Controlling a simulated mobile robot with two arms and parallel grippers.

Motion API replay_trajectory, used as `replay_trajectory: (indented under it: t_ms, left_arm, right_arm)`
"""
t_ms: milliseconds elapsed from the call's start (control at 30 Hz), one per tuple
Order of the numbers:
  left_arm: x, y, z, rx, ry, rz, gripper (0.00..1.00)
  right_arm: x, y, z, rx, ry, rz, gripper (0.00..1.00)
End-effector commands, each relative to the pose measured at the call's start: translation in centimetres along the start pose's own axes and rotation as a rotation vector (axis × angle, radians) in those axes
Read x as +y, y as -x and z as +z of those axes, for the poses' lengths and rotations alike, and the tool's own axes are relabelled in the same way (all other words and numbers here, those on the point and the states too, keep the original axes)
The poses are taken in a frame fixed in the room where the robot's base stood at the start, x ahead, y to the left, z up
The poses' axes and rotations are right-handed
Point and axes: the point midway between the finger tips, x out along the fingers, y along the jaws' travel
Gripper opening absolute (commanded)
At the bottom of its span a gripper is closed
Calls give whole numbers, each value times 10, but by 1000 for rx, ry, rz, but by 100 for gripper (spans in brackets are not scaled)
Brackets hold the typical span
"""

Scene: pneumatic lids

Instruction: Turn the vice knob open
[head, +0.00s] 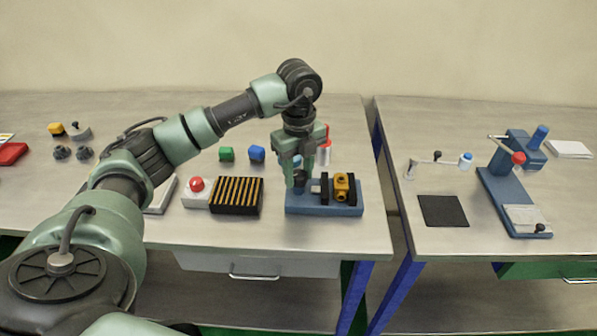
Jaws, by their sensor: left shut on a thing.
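The vice (322,210) has a blue base and stands near the front right of the left table. Its black jaws stand either side of a yellow part (341,186). The dark vice knob (299,178) is at the left end of the vice, partly hidden by my gripper. My left gripper (298,182) comes down from above with its fingers around the knob and is shut on it. My right gripper is not in view.
Left of the vice are a black and yellow striped block (237,196) and a red button on a white box (196,191). A gap separates the right table (420,150), which holds a blue lever fixture (510,190).

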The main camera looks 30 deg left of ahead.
Motion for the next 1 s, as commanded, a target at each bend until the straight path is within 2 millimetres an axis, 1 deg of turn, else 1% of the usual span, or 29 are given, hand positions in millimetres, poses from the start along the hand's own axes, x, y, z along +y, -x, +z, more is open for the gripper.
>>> replay_trajectory:
  t_ms: [33,600,800,1000]
  left_arm:
    - [-1,3,2,-4,48,-6,0]
    - [-1,3,2,-3,587,-6,0]
    - [-1,3,2,-3,749,-7,0]
    - [-1,3,2,-2,868,-8,0]
  right_arm:
    - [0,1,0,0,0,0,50]
    - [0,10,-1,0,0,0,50]
    - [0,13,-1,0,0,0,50]
    - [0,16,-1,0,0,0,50]
